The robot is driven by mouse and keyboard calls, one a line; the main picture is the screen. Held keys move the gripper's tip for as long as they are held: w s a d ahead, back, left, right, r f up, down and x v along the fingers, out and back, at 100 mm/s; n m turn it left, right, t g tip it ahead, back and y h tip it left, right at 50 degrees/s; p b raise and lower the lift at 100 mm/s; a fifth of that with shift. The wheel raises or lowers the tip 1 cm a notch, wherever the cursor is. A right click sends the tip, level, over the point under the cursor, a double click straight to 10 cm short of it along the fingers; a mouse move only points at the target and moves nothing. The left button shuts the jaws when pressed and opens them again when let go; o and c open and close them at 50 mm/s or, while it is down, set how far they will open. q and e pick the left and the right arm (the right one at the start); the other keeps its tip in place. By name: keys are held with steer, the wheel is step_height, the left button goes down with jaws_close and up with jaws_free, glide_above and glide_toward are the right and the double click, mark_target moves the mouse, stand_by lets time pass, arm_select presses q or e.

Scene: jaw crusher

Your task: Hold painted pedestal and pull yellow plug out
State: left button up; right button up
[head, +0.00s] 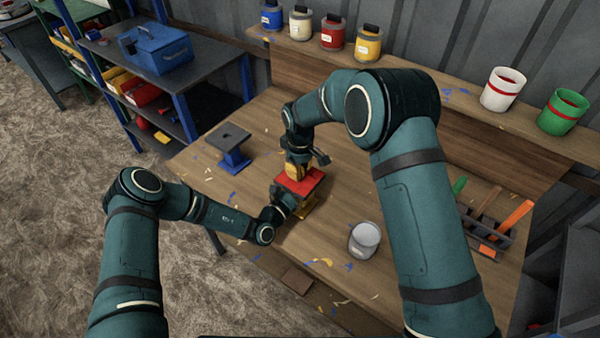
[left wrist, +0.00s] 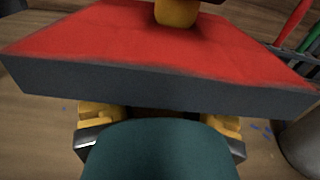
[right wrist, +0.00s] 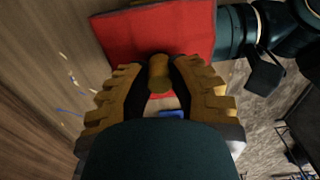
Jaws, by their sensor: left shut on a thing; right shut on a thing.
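The painted pedestal has a red top plate (head: 312,178) and a yellow foot (head: 308,209), and stands upright on the wooden workbench. My left gripper (head: 284,203) is shut on the pedestal below the plate. The plate's dark edge (left wrist: 160,92) fills the left wrist view and hides much of the grip. The yellow plug (right wrist: 159,75) stands at the red plate, between the fingers of my right gripper (right wrist: 160,80), which is shut on it from above. The plug's lower part also shows in the left wrist view (left wrist: 176,12). Whether it is still seated is unclear.
A blue pedestal with a dark top (head: 234,140) stands to the left. A grey-white can (head: 364,238) stands to the right, near a tool tray (head: 482,235). Paint jars (head: 332,33) and two cups (head: 502,89) line the back shelf. Paint flecks dot the bench.

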step_height(320, 180, up, 8)
steer(key=shift+r, duration=0.25)
arm_select(q)
steer(key=o, duration=1.3)
steer(key=shift+o, duration=0.2)
